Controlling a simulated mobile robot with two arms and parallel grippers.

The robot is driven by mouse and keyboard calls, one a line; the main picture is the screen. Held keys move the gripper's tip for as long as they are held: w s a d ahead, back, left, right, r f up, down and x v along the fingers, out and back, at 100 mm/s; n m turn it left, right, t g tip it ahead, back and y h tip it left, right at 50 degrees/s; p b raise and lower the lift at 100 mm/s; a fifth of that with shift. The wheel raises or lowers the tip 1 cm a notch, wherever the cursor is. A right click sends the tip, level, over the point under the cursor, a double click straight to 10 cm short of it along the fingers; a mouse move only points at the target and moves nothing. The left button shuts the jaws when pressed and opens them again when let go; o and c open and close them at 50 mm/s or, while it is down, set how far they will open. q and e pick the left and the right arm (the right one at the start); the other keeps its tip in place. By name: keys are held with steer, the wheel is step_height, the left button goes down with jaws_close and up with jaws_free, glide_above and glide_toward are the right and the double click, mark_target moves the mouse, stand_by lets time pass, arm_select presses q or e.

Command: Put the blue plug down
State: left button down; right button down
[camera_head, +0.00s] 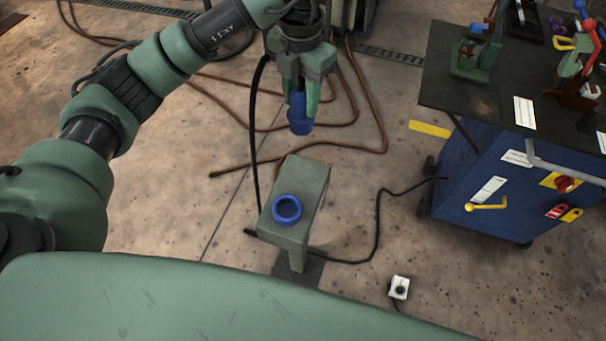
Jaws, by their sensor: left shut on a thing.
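My left gripper (301,90) comes in from the upper left and points down. It is shut on the blue plug (299,120), whose wider lower end hangs below the green fingers. The plug is in the air and looks roughly upright. A blue ring-shaped socket (287,209) sits on top of a grey-green pedestal (301,185). In the picture the plug is above and slightly right of this socket, apart from it. The height between them is hard to judge. My right gripper is out of view.
A blue cart (470,190) with a dark top (455,88) stands at the right, with several coloured handles and parts on it. Brown hoses (375,125) and a black cable (378,215) lie on the floor. A small white switch box (399,287) is at the lower right.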

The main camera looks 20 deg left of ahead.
arm_select(q)
steer(key=shift+w+d+n, duration=0.1)
steer(key=shift+n, duration=0.5)
steer(key=shift+f, duration=0.1)
steer(key=shift+n, duration=0.3)
step_height(320, 180, down, 19)
steer(key=shift+f+p, duration=0.1)
steer(key=shift+p, duration=0.75)
steer(key=shift+f, duration=0.25)
steer(key=shift+w, duration=0.1)
